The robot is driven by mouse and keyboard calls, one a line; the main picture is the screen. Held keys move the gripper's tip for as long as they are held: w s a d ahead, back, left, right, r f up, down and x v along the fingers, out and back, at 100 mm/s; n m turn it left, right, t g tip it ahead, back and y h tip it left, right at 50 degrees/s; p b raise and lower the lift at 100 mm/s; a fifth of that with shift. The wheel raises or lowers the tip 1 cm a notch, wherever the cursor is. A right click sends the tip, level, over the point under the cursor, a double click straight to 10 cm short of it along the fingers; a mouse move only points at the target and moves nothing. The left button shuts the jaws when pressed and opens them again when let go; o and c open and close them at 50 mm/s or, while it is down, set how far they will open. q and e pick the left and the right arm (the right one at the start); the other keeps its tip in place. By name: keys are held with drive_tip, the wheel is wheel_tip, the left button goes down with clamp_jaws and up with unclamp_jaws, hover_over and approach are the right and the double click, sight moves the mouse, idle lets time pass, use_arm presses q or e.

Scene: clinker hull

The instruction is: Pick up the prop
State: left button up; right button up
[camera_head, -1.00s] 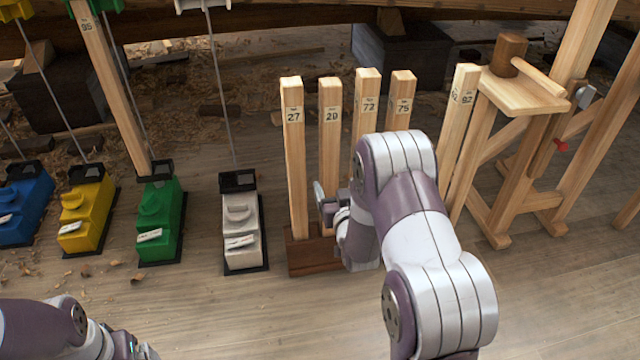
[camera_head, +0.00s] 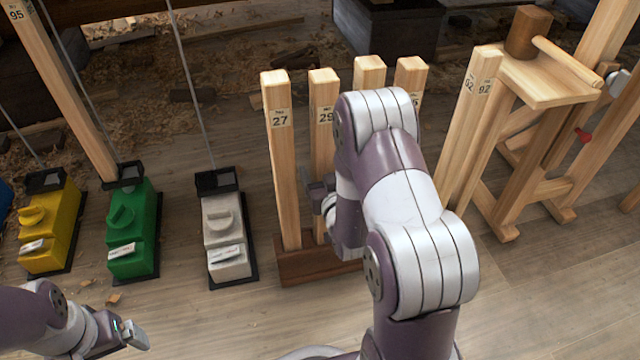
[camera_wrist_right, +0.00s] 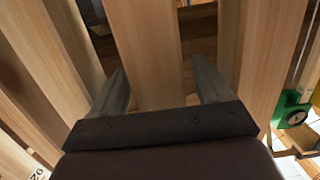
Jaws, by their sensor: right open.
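Several upright wooden props stand in a row in a dark wooden rack (camera_head: 300,266) in the head view. Prop 27 (camera_head: 283,170) is at the left end and prop 29 (camera_head: 322,120) is beside it. Two more props (camera_head: 369,75) (camera_head: 409,78) are partly hidden by my right arm. My right gripper (camera_head: 318,190) is low at prop 29. In the wrist view its two fingers (camera_wrist_right: 158,72) are apart, with a prop (camera_wrist_right: 147,40), apparently 29, between them; contact is unclear. My left gripper (camera_head: 136,336) is low at the left, its opening unclear.
Yellow (camera_head: 48,230), green (camera_head: 133,232) and white (camera_head: 225,238) blocks with rods or props stand left of the rack. A wooden trestle (camera_head: 540,85) with a mallet (camera_head: 528,32) stands right, a prop marked 92 (camera_head: 468,130) leaning there. Floor in front is clear.

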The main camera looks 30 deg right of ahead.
clamp_jaws()
